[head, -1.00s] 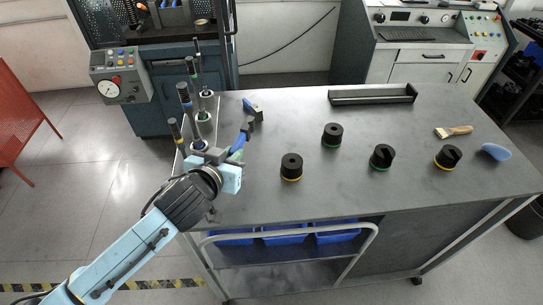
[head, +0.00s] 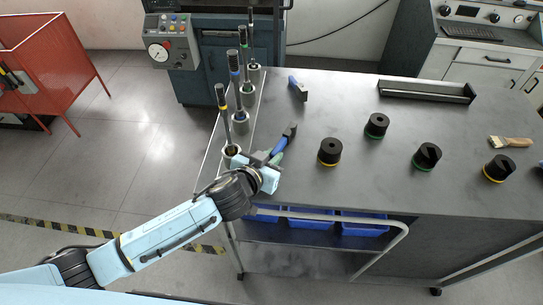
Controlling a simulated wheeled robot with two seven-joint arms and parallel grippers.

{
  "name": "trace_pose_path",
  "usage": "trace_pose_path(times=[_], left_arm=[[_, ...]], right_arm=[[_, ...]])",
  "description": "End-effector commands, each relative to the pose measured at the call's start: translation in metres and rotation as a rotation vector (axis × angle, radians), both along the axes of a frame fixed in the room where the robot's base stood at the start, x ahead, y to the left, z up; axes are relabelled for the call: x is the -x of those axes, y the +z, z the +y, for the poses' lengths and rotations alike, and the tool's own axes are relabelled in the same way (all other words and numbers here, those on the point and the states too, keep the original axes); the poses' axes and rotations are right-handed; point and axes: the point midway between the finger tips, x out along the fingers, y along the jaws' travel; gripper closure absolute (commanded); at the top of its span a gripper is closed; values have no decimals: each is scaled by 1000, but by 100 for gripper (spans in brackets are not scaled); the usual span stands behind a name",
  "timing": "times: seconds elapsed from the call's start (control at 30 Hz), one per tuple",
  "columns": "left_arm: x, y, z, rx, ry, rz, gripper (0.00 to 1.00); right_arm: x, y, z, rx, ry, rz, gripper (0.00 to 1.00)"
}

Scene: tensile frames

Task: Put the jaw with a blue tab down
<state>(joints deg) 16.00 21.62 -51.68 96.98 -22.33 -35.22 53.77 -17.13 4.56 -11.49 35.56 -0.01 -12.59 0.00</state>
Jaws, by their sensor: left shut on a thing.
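My left gripper (head: 272,162) is over the left part of the grey workbench (head: 310,190), near its front edge. It is shut on a jaw with a blue tab (head: 281,142), whose dark end points away from me. I cannot tell whether this jaw touches the bench top. A greenish part (head: 276,158) shows beside the blue tab, partly hidden by the gripper. A second dark jaw with a blue tab (head: 297,88) lies farther back on the bench. My right gripper is not in view.
Upright rods with coloured bands, such as the yellow-banded one (head: 222,108), stand in holders along the bench's left edge. Black cylinders with yellow or green rings (head: 330,152) stand to the right. A dark channel-shaped tray (head: 425,92) and a brush (head: 511,141) lie farther right.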

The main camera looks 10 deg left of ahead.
Motion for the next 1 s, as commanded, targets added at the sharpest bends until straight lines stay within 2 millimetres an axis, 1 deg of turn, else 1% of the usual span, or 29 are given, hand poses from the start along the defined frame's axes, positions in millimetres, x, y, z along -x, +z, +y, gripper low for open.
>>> trace_pose_path(times=[0.1, 0.13, 0.27, 0.53, 0.63, 0.77, 1.0], left_arm=[[0, -3, -1, 2, -1, -2, 100], [0, -3, 0, 1, 0, 0, 82], [0, -2, 0, 1, 0, 0, 65], [0, -2, 0, 0, 1, 0, 64], [0, 2, 0, -1, 1, -1, 64], [12, 5, 5, 1, 2, 2, 64], [52, 23, 21, 2, 0, 2, 64]], right_arm=[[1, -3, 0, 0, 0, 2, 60], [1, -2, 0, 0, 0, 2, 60], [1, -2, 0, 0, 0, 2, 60], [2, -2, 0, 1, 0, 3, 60], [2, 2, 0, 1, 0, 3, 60], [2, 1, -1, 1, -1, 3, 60], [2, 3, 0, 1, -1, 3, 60]])
